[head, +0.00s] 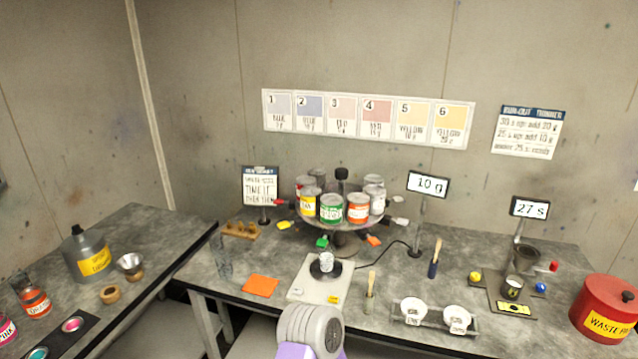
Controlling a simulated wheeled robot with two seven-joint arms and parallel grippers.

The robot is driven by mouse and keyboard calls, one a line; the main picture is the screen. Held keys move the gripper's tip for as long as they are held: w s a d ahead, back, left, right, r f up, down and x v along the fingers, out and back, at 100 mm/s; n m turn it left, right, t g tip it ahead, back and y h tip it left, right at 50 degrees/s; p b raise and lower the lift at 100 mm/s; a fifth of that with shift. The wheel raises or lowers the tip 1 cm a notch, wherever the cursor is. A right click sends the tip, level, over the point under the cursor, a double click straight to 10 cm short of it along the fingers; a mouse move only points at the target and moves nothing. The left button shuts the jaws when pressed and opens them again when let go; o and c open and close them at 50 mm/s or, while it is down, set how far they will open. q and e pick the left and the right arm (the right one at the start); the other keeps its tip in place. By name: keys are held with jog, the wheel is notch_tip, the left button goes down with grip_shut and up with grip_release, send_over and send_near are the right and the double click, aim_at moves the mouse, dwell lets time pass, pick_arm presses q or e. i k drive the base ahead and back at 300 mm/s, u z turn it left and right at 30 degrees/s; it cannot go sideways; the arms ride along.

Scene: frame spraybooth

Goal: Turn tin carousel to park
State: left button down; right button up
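The tin carousel (341,226) stands at the back middle of the grey bench. It is a round dark turntable on a pedestal, with a black knob (341,173) on its central post. Several tins stand around it; a yellow-labelled tin (308,204), a green-labelled tin (332,208) and an orange-labelled tin (358,209) face me. Coloured tabs stick out below the rim, among them a green tab (322,242), an orange tab (373,241) and a red tab (281,203). No park mark can be made out. Neither gripper's fingers show; a grey and purple part of me rises at the bottom middle.
A scale (321,281) with a small cup stands in front of the carousel. Left of it lies an orange cloth (260,285); behind are a wooden rack (240,230) and a sign (261,187). A 10 g display (428,185) stands right. A red waste can (606,310) is far right.

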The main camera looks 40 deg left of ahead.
aim_at(340, 205)
jog(key=k, duration=0.25)
jog(key=u, duration=1.05)
